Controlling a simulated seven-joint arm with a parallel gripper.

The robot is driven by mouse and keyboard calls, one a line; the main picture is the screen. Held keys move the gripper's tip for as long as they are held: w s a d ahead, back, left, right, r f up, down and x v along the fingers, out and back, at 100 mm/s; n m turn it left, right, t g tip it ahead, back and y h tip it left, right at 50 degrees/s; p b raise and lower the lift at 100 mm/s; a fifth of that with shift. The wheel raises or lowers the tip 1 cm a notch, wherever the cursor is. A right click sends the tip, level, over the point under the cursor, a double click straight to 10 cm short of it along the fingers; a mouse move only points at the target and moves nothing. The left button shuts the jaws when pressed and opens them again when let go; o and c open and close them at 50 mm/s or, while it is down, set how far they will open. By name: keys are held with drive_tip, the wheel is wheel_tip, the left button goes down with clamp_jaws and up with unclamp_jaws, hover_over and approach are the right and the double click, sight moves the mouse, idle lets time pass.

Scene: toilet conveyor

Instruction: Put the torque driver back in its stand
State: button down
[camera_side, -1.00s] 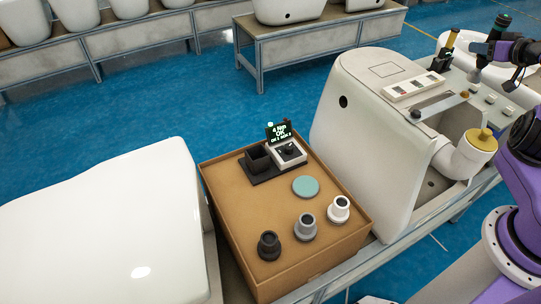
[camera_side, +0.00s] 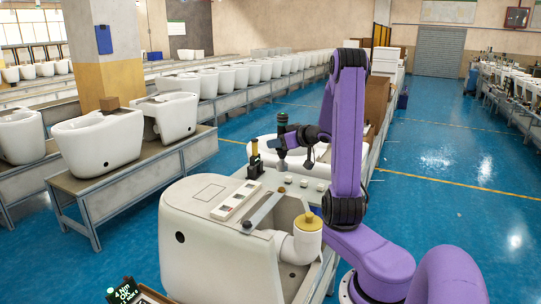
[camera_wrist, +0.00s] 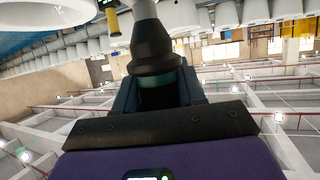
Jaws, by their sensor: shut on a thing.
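My gripper (camera_side: 283,139) is shut on a dark tool with a teal band, seemingly the torque driver (camera_side: 282,119). It is held upright above the far end of the white toilet. In the wrist view the tool (camera_wrist: 156,48) shows a black flared body, a grey part above and a teal band between my fingers (camera_wrist: 158,95). Just left of it in the side view, a yellow-handled tool (camera_side: 254,148) stands in a black holder (camera_side: 254,168). The yellow handle also shows in the wrist view (camera_wrist: 112,20). I cannot tell whether that holder has a free place.
The toilet (camera_side: 215,240) carries a white panel (camera_side: 236,201) and a yellow-capped elbow pipe (camera_side: 308,222). Small white round pieces (camera_side: 288,180) sit beside the holder.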

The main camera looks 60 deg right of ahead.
wheel_tip(320, 180, up, 2)
drive_tip(key=shift+r, duration=0.25)
drive_tip(key=w+a+n+y, duration=0.3)
drive_tip(key=w+a+y, duration=0.1)
drive_tip(key=w+a, duration=0.75)
drive_tip(key=w+a+n+y, duration=0.3)
drive_tip(key=w+a, duration=0.6)
drive_tip(key=a, duration=0.6)
drive_tip(key=w+a+n+g+y, duration=0.25)
drive_tip(key=a+n+y, duration=0.35)
drive_tip(key=a, duration=3)
wheel_tip(320, 180, down, 21)
drive_tip(key=shift+s+d, duration=0.35)
drive_tip(key=shift+f, duration=1.9)
